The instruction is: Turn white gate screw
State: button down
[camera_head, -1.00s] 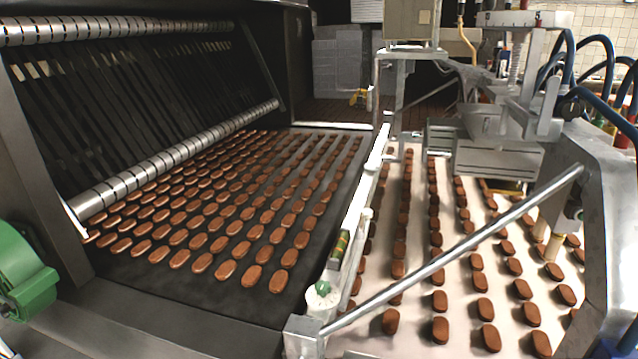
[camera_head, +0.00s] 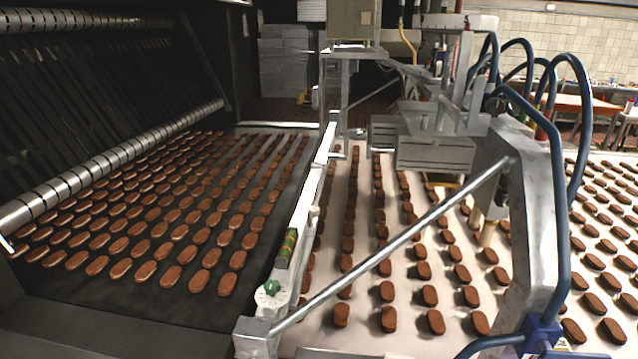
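A small round white dial (camera_head: 267,298) with a green knob (camera_head: 271,287) on it sits near the front end of the long white gate rail (camera_head: 306,205) between the two belts. It is the only round white fitting I see there, and it may be the gate screw. A short green and brown striped cylinder (camera_head: 287,248) lies just behind it along the rail. A metal corner block (camera_head: 255,335) is just in front of it. My gripper is not in view, so its state and its distance from the dial do not show.
A diagonal metal bar (camera_head: 400,243) runs from the corner block up to the machine frame (camera_head: 530,200). Blue hoses (camera_head: 560,180) hang at the right. Brown cookies cover the dark left belt (camera_head: 215,318) and the pale belts. A slatted roller machine (camera_head: 100,90) stands at left.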

aim_at(315, 210)
jog(key=z, duration=0.35)
jog(key=i, duration=0.65)
jog(key=z, duration=0.65)
jog(key=i, duration=0.55)
jog(key=u, duration=0.15)
